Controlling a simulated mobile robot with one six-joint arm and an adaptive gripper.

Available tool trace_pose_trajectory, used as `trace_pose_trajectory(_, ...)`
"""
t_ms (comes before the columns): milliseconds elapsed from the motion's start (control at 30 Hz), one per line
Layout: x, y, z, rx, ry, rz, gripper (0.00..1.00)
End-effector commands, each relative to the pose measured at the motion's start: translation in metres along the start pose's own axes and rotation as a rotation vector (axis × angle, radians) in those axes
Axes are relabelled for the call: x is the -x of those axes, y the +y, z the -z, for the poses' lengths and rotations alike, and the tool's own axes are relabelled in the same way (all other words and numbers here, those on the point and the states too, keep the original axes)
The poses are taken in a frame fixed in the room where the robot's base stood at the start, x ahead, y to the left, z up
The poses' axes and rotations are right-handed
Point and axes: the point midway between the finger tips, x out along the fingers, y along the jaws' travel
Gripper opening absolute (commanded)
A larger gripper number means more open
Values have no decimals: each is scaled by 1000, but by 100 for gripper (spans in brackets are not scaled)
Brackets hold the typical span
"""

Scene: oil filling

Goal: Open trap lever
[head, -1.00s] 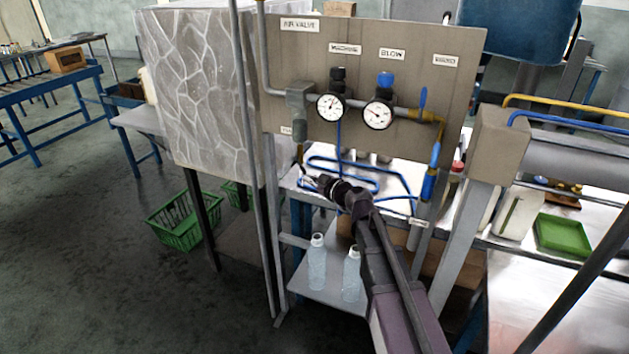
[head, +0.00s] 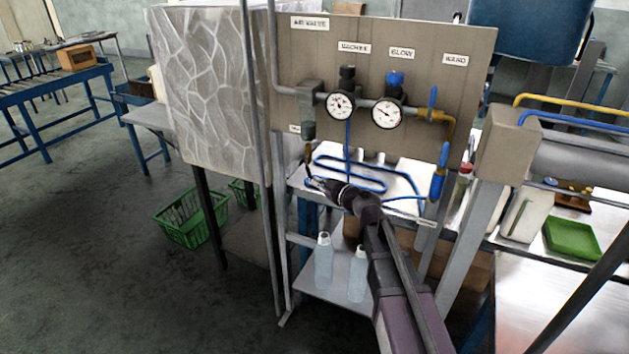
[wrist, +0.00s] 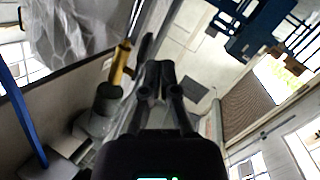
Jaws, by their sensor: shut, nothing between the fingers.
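The trap (head: 308,123) hangs below the pipe at the left of the air valve panel, with a brass fitting (head: 324,153) at its lower end. In the wrist view the brass fitting (wrist: 121,62) points up from the dark trap body (wrist: 107,98). A dark, thin piece that looks like the trap lever (wrist: 145,50) stands beside the fitting, just left of my fingertips. My gripper (head: 314,184) is just below the fitting in the head view. In the wrist view my gripper (wrist: 158,66) is shut and empty. Whether it touches the lever I cannot tell.
The panel (head: 435,65) carries two gauges and blue-handled valves to the right. A grey post (head: 266,200) stands close left of my gripper. A blue hose (head: 350,178) lies on the bench behind. Bottles (head: 324,262) stand on a lower shelf.

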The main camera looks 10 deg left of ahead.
Motion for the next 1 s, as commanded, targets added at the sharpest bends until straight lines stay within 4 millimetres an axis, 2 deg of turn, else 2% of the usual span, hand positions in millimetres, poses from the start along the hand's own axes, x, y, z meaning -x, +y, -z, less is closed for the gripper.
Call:
trace_pose_trajectory(67,11,-1,3,0,0,-1,0)
trace_pose_trajectory(133,18,-6,-7,0,-1,-2,0)
trace_pose_trajectory(600,68,-31,-42,-1,0,-1,0)
trace_pose_trajectory(800,81,-36,-51,-1,0,-1,0)
trace_pose_trajectory(1000,85,-37,-52,-1,1,0,0)
